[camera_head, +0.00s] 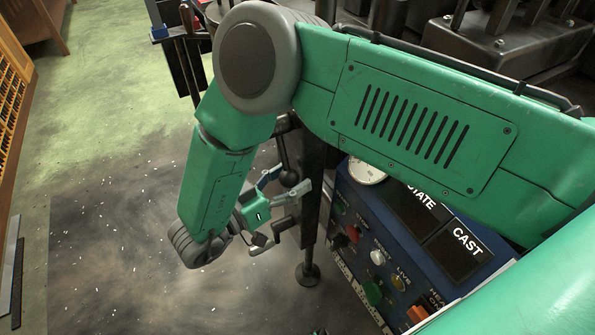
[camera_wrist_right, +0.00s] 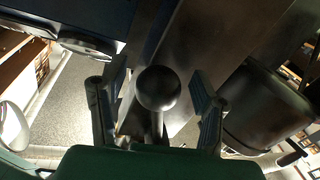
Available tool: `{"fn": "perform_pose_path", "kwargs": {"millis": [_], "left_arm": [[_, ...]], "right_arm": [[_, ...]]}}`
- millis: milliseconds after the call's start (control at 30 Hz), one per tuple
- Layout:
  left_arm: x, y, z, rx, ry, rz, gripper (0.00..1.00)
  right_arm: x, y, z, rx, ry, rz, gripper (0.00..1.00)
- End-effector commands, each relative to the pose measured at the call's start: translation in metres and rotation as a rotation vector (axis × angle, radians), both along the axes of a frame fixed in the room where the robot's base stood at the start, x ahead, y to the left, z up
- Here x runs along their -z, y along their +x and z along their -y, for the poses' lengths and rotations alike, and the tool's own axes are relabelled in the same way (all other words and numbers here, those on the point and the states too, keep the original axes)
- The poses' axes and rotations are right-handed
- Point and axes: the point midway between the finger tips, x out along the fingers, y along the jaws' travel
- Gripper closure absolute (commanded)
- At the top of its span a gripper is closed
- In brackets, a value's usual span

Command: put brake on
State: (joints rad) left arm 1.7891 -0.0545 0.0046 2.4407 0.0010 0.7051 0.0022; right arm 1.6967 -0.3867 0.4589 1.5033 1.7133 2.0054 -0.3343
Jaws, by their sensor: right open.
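A dark lever with a round black ball knob (camera_head: 289,178) stands beside the machine's dark upright post, left of the control panel in the head view. The task names a brake; no label on this lever is readable. The knob (camera_wrist_right: 158,88) shows large in the middle of the right wrist view. My right gripper (camera_head: 290,200) is open at the lever. In the right wrist view its two fingers (camera_wrist_right: 157,112) stand to the left and right of the knob, with gaps on both sides. My right arm hides part of the machine. My left gripper is not in view.
A blue control panel (camera_head: 355,215) with coloured buttons, a white gauge (camera_head: 366,171) and signs reading "CAST" (camera_head: 462,249) and "…TATE" lies right of the gripper. Dark machinery (camera_head: 510,45) fills the upper right. The floor (camera_head: 110,225) at left is open, with small bright bits scattered on it.

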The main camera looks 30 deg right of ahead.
Motion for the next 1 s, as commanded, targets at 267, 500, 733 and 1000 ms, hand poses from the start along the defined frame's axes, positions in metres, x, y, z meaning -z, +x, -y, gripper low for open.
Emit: {"fn": "perform_pose_path", "kwargs": {"millis": [267, 500, 733, 1000], "left_arm": [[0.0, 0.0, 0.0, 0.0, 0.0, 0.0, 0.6], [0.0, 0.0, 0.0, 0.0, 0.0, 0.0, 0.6], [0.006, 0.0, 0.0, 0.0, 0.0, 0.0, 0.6], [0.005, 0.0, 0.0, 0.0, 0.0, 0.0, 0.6]], "right_arm": [[-0.001, 0.0, -0.005, -0.001, -0.005, 0.0, 0.62], [0.0, 0.0, -0.003, -0.004, 0.001, 0.001, 1.0], [0.006, 0.014, -0.003, -0.003, 0.005, 0.126, 1.0], [0.005, 0.013, -0.002, -0.002, 0.004, 0.123, 0.46]]}}
